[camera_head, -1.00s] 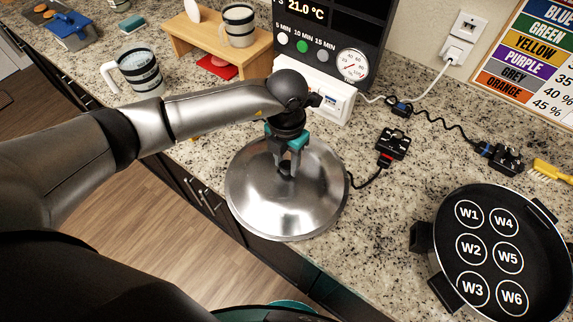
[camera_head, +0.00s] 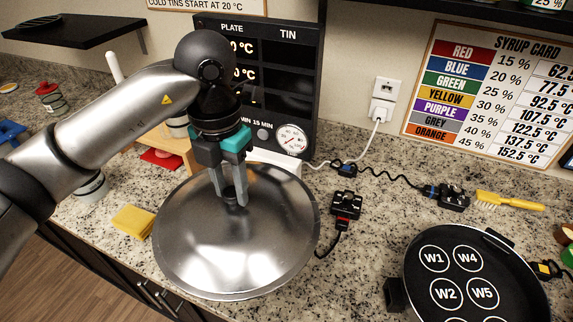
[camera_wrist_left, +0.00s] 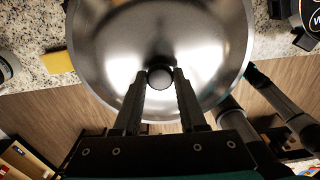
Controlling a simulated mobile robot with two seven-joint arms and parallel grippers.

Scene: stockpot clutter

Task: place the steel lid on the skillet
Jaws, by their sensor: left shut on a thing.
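The steel lid (camera_head: 270,245) is a shiny round dome with a dark knob, left of centre in the head view. My left gripper (camera_head: 232,200) is shut on the lid's knob, with its fingers pointing down. In the left wrist view the lid (camera_wrist_left: 210,45) fills the top middle, and the fingers of my left gripper (camera_wrist_left: 160,80) sit on both sides of the round knob. The skillet (camera_head: 415,260) is black, with white circles marked W1, W2, W4 and W5 in view, at the lower right of the head view. Its lower part is cut off. The lid is apart from it, to its left.
A plug and switch box (camera_head: 346,204) with a cable lies between lid and skillet. A yellow brush (camera_head: 510,201) lies behind the skillet. A yellow sponge (camera_head: 132,222) is left of the lid. The panel with a dial (camera_head: 291,139) stands behind.

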